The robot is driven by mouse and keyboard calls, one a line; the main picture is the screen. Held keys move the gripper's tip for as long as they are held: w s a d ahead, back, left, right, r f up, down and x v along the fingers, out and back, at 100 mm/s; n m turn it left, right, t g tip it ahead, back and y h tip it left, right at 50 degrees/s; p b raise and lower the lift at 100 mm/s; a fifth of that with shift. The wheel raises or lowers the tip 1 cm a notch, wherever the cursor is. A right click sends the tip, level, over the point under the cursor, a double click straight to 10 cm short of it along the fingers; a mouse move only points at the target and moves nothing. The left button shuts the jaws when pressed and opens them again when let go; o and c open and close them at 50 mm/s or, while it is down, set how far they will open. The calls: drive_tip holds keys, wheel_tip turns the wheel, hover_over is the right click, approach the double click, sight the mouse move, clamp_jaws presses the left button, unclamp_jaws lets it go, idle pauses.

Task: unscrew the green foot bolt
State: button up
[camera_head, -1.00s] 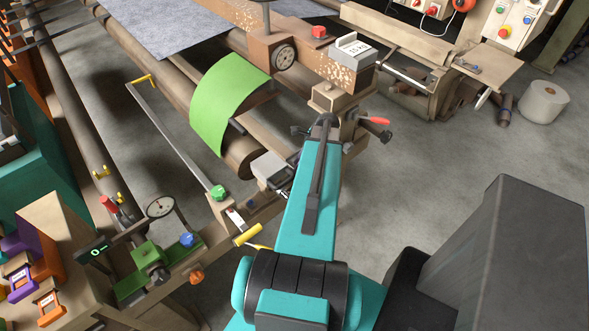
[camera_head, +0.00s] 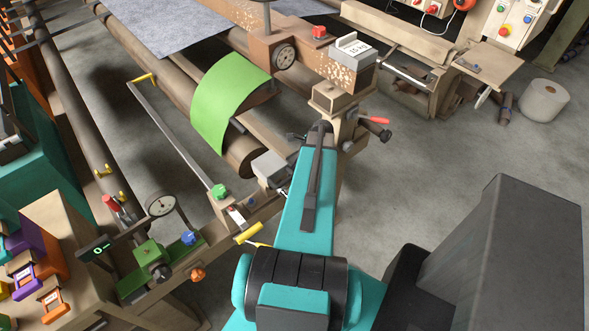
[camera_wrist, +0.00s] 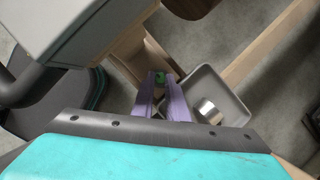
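In the wrist view a small green bolt-like piece (camera_wrist: 158,78) shows at the tips of my gripper (camera_wrist: 160,78). My gripper's two purple fingers reach either side of it with a gap between them. I cannot tell whether they touch it or clamp it. Most of the piece is hidden by the fingers. In the head view my gripper is hidden beyond my teal arm. A green knob (camera_head: 219,191) sits on the machine's near frame there; I cannot tell whether it is the same piece.
A grey tray (camera_wrist: 240,118) with a shiny metal cylinder (camera_wrist: 208,111) lies close right of the fingers. A tan beam (camera_wrist: 262,50) runs beyond it. The machine frame carries a 10 kg weight (camera_head: 350,49) and a red-tipped lever (camera_head: 374,120). Bare floor (camera_head: 430,190) lies to the right.

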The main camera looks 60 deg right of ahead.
drive_tip(key=shift+n, duration=0.3)
clamp_jaws()
drive_tip(key=n, duration=0.1)
drive_tip(key=n+g+y+b, duration=0.1)
drive_tip(key=n, duration=0.1)
drive_tip(key=shift+w+d+f, duration=0.1)
drive_tip(key=shift+w+d, duration=0.05)
drive_tip(key=shift+d, duration=0.15)
drive_tip(key=n+b, duration=0.1)
drive_tip(key=n, duration=0.1)
drive_tip(key=n+g+y+b, duration=0.1)
drive_tip(key=n, duration=0.2)
drive_tip(key=shift+w+d+n+g+y, duration=0.15)
drive_tip(key=shift+w+n+g+y, duration=0.05)
drive_tip(key=shift+n+g+y, duration=0.1)
drive_tip(key=n, duration=0.1)
drive_tip(key=n+g+b, duration=0.1)
drive_tip(key=n, duration=0.2)
drive_tip(key=shift+w+n+g, duration=0.25)
drive_tip(key=shift+n+g, duration=0.05)
drive_tip(key=shift+g, duration=0.1)
drive_tip(key=n, duration=0.2)
drive_tip(key=n+g+b, duration=0.1)
drive_tip(key=n, duration=0.1)
drive_tip(key=shift+w+g, duration=0.15)
drive_tip(key=shift+g, duration=0.15)
drive_tip(key=shift+n, duration=0.3)
drive_tip(key=o, duration=0.7)
unclamp_jaws()
